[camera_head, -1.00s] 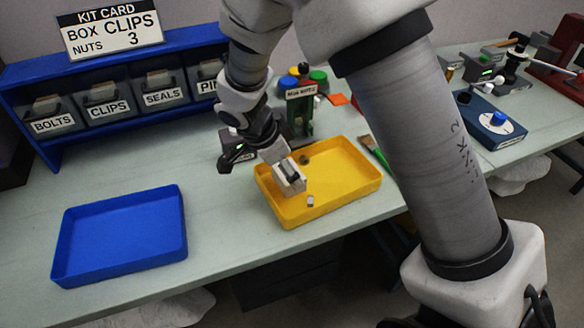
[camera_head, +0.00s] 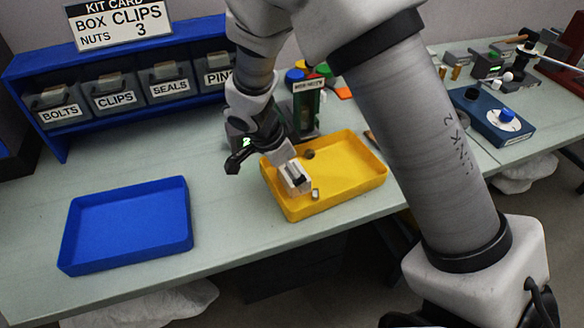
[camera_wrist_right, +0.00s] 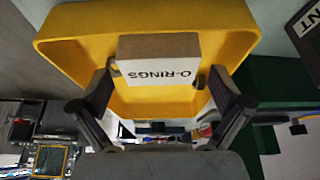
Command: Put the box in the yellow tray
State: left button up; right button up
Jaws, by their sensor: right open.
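The box (camera_wrist_right: 158,62), grey with a white O-RINGS label, is inside the yellow tray (camera_wrist_right: 70,58) in the right wrist view. In the head view the pale box (camera_head: 295,179) is at the left part of the yellow tray (camera_head: 345,193). My right gripper (camera_wrist_right: 162,88) is open, its two dark fingers on either side of the box with gaps showing. In the head view my right gripper (camera_head: 287,166) reaches down over the tray and partly covers the box. Whether the box's underside touches the tray floor is hidden. My left gripper is not in view.
An empty blue tray (camera_head: 125,225) stands at the left. A blue rack (camera_head: 35,75) of labelled bins is behind. Bench between the trays is clear.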

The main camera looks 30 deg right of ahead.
jog(key=v, duration=1.2)
jog(key=shift+r, duration=0.1)
dwell(0.8)
